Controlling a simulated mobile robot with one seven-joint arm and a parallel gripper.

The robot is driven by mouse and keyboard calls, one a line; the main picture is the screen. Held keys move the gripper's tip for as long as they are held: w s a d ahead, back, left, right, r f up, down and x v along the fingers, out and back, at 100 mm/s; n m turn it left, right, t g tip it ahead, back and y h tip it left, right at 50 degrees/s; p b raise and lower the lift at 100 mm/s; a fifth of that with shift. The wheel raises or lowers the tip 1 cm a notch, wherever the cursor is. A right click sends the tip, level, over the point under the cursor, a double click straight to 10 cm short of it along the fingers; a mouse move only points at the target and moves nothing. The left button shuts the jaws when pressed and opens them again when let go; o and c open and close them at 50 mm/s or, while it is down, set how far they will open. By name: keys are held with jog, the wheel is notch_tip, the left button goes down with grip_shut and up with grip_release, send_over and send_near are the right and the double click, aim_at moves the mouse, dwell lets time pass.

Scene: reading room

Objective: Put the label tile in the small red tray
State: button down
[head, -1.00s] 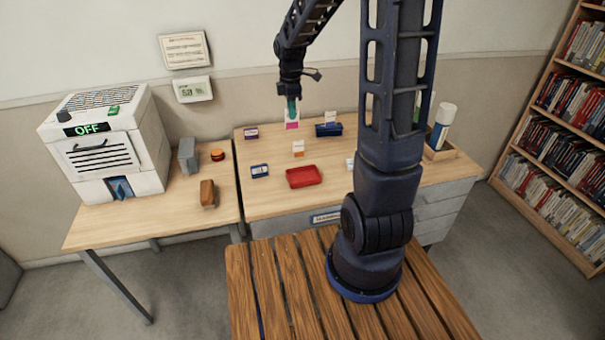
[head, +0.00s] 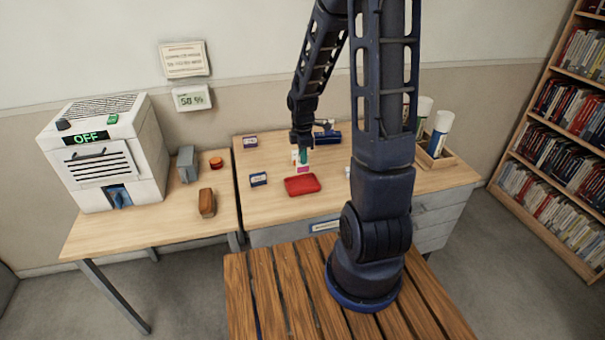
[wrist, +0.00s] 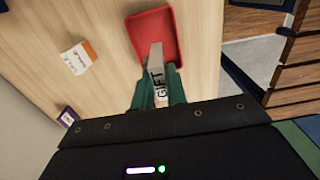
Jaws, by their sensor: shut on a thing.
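My gripper (head: 302,154) is shut on a white and magenta label tile (head: 303,169). In the wrist view the green fingers (wrist: 158,92) pinch the tile (wrist: 156,72), and the word GIFT shows along it. The small red tray (head: 302,188) lies on the desk, just below the tile in the head view. In the wrist view the tile's far end overlaps the tray (wrist: 142,30). The tray's visible floor looks empty. The exact height of the tile over the desk is hard to tell.
A white and orange tile (wrist: 77,58) and a purple-edged tile (wrist: 69,117) stand on the desk. A blue holder (head: 328,137) is behind my gripper. The desk's front edge runs close before the tray.

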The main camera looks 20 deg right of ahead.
aim_at(302, 171)
jog(key=shift+f, duration=3.9)
jog(key=shift+f, duration=0.1)
jog(key=c, duration=1.4)
grip_release()
